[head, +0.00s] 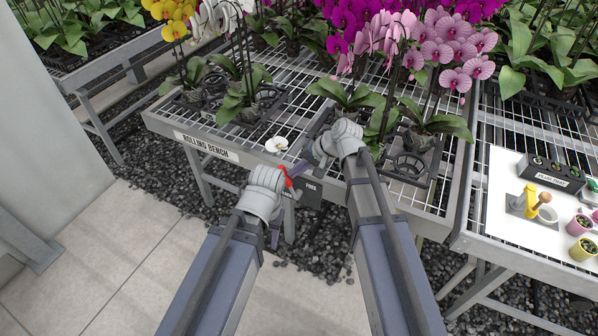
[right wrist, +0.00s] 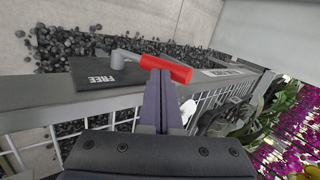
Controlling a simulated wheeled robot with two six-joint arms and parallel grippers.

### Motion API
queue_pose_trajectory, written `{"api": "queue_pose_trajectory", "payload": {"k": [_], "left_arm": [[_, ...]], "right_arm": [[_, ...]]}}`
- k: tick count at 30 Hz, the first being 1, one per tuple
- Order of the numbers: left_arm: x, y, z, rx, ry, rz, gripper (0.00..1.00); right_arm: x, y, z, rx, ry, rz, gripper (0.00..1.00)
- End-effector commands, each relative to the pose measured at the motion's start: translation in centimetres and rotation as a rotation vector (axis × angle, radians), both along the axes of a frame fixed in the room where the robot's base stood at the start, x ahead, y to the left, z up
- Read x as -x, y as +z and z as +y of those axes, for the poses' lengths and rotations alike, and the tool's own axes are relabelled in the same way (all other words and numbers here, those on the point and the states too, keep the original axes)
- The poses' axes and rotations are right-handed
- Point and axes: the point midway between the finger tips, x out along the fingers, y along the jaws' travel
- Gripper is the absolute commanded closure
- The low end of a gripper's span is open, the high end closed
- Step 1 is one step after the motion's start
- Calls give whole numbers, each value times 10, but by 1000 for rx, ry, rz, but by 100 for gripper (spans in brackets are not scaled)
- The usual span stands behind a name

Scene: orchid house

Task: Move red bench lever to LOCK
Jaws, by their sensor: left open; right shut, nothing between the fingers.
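The red bench lever (right wrist: 166,68) has a red grip on a grey arm, mounted at a dark plate (right wrist: 95,72) marked FREE. In the head view the red grip (head: 288,177) is partly hidden beside my left wrist, left of the FREE plate (head: 311,188). My right gripper (head: 297,170) is shut and empty. In the right wrist view its fingertips (right wrist: 158,76) overlap the red grip's side; I cannot tell whether they touch. No LOCK marking is visible.
The rolling bench's metal edge (head: 164,124) and wire mesh lie behind the lever, carrying potted orchids. A white fallen bloom (head: 276,145) lies near the edge. A second bench with a white work mat (head: 497,210) stands at right. Gravel and pavement (head: 115,250) below are clear.

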Motion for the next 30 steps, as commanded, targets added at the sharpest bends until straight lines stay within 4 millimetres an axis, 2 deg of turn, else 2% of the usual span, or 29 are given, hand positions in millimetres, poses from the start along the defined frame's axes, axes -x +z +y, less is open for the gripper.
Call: {"api": "queue_pose_trajectory", "payload": {"k": [8, 14, 22, 30], "left_arm": [[0, 1, 0, 0, 0, 0, 50], [0, 11, 0, 0, 0, 0, 50], [0, 26, 0, 0, 0, 0, 50], [0, 20, 0, 0, 0, 0, 50]], "right_arm": [[-1, 1, 1, 5, 1, 4, 100], [-6, 2, 9, 59, 6, 36, 100], [-23, -2, 34, 240, 8, 139, 100], [-37, -20, 59, 439, 3, 253, 100]]}}
